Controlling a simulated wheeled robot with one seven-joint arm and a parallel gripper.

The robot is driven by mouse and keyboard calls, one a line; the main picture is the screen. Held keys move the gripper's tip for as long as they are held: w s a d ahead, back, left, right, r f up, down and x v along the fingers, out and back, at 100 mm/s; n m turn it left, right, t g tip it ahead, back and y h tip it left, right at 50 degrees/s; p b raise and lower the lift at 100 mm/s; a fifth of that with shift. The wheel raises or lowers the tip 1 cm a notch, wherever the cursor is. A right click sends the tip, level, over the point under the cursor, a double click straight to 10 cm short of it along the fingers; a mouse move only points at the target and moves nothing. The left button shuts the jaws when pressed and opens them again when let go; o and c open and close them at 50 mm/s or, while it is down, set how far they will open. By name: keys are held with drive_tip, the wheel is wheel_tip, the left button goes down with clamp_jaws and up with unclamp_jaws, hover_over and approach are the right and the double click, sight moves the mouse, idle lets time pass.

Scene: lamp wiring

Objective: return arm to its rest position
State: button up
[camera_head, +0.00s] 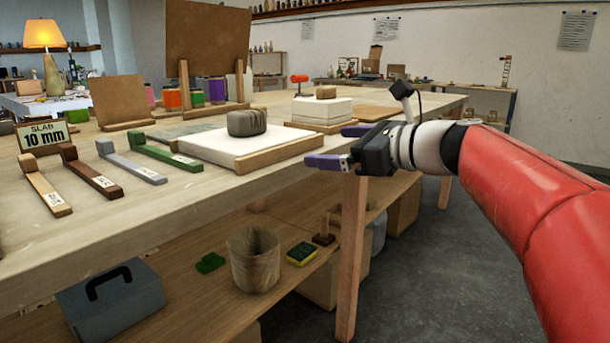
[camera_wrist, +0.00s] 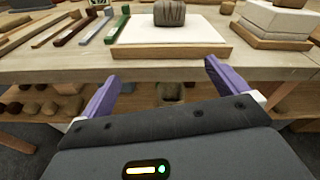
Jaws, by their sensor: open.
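My gripper (camera_head: 340,146) is open and empty, with its purple fingers spread apart. In the head view it hovers beside the front edge of the wooden table (camera_head: 140,220), at the right, with my red arm reaching in from the right. In the wrist view the open fingers (camera_wrist: 160,88) point toward the table edge and nothing is between them. A grey-brown clay lump (camera_head: 247,122) rests on a white slab (camera_head: 205,145) with a wooden strip along its front, left of my gripper. The lump also shows in the wrist view (camera_wrist: 169,13).
Several labelled bars (camera_head: 90,172) lie on the table at left by a "SLAB 10 mm" sign (camera_head: 43,134). A stacked white block (camera_head: 321,109) stands behind my gripper. A lit lamp (camera_head: 44,40) is at far left. A bucket (camera_head: 254,258) stands on the lower shelf. Floor at right is clear.

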drive_tip(key=s+d+f+n+g+h, duration=0.1)
drive_tip(key=s+d+f+n+h, duration=0.2)
drive_tip(key=s+f+n, duration=0.4)
drive_tip(key=s+d+f+n+g+h+p, duration=0.1)
drive_tip(key=s+d+f+n+g+h, duration=0.1)
drive_tip(key=s+f+n+h, duration=0.3)
drive_tip(key=s+d+f+n+g+h+p, duration=0.1)
drive_tip(key=s+d+f+n+h, duration=0.3)
drive_tip(key=s+f+n, duration=0.7)
wheel_tip(320, 180, down, 3)
drive_tip(key=shift+s+d+f+h, duration=0.25)
drive_tip(key=shift+s+h, duration=0.15)
drive_tip(key=shift+s, duration=0.75)
